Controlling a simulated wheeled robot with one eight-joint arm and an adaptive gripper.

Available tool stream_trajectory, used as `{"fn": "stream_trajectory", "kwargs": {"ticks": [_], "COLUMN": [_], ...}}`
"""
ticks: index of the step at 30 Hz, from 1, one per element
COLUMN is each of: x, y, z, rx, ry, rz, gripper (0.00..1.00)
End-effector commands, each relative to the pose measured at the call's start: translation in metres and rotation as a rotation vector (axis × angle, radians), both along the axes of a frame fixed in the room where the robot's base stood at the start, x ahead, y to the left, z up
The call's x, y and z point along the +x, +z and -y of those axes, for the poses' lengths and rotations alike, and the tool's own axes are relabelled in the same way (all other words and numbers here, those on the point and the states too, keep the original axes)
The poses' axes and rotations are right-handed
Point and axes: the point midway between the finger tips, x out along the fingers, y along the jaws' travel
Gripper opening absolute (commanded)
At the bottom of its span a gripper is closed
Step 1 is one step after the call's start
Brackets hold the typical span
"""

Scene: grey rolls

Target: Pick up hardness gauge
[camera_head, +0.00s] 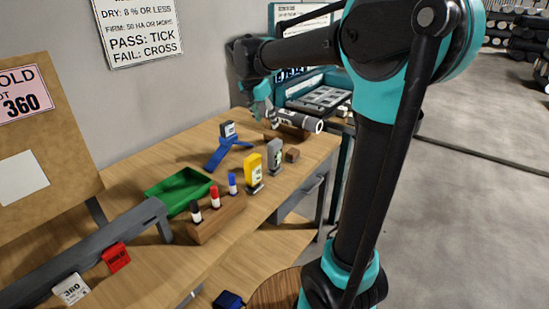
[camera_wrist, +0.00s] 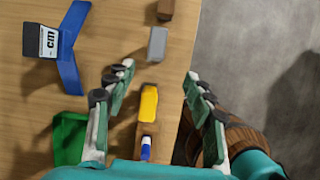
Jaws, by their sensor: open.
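Two small upright meters stand on the wooden bench: a yellow one (camera_head: 253,171) and a grey one (camera_head: 275,155) with a dark base. I cannot read from their labels which is the hardness gauge. In the wrist view, the grey meter (camera_wrist: 157,44) lies beyond my fingertips, and the yellow meter (camera_wrist: 149,103) lies between the fingers as seen from above. My gripper (camera_wrist: 160,74) is open and empty, its fingers pointing down toward the bench.
A blue stand with a cm display (camera_head: 222,148), a green tray (camera_head: 178,190) and a wooden marker block (camera_head: 216,218) are nearby. The bench edge is close to the meters' right.

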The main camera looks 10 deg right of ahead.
Motion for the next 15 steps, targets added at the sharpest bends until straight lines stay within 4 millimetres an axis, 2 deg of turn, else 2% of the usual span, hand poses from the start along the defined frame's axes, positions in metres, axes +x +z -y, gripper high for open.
{"fn": "stream_trajectory", "kwargs": {"ticks": [2,5,15], "x": [0.004,0.008,0.026], "y": [0.001,-0.008,-0.07], "z": [-0.002,0.001,0.019], "rx": [-0.014,-0.02,-0.018], "ry": [0.032,0.046,0.042], "rz": [-0.01,-0.013,-0.011], "gripper": [0.53,0.53,0.53]}}
